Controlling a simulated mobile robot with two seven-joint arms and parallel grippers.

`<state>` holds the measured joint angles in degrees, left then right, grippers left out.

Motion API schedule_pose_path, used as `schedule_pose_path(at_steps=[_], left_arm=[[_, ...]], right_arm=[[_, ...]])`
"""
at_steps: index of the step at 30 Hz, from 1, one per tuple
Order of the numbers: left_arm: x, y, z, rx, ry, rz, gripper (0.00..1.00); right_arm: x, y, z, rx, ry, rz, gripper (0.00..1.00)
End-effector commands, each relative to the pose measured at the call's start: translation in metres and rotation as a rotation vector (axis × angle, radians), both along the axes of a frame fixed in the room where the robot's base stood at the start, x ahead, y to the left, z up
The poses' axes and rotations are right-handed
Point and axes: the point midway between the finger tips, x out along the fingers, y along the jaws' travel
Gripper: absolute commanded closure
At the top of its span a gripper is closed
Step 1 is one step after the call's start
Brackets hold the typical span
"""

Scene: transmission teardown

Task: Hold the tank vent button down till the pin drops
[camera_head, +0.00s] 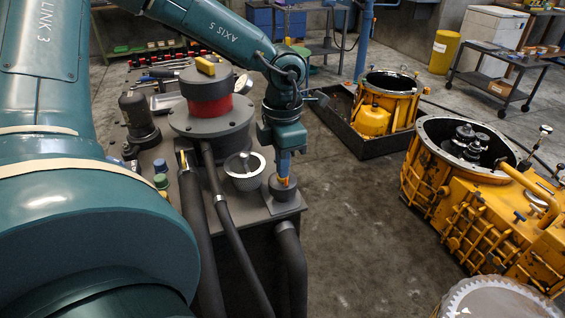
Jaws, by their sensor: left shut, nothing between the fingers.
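The dark grey tank (287,211) stands in the middle of the view, with fittings and hoses on its top. My left gripper (284,178) points straight down at the tank's front right corner. It is shut and holds nothing. Its tips meet the top of a short dark round fitting (282,192), which may carry the vent button. A small orange part shows at the fingertips; I cannot tell whether it belongs to the button or to the gripper. The button itself is mostly hidden by the fingers. I cannot make out the pin. My right gripper is not in view.
Thick hoses (240,250) run down the tank's front. A red-banded cylinder (206,92) rises behind. Yellow housings (480,200) stand at right, with open floor (355,230) between.

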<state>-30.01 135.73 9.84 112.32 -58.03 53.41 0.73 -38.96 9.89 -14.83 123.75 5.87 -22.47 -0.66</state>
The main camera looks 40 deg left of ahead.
Motion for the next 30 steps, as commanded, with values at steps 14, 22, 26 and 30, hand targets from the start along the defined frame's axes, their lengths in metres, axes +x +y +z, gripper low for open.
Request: schedule_pose_path(at_steps=[14,22,26,30], left_arm=[[-0.0006,-0.0003,-0.0025,-0.001,0.002,0.000,1.00],[-0.0009,-0.0003,-0.0032,-0.002,0.003,0.000,1.00],[-0.0011,-0.0003,-0.0031,-0.001,0.004,0.000,1.00],[-0.0013,-0.0003,-0.0032,-0.002,0.005,0.000,1.00]], right_arm=[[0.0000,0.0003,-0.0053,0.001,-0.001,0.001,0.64],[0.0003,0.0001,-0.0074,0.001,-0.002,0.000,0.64],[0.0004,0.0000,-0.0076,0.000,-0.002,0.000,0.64],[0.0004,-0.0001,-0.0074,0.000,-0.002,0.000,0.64]])
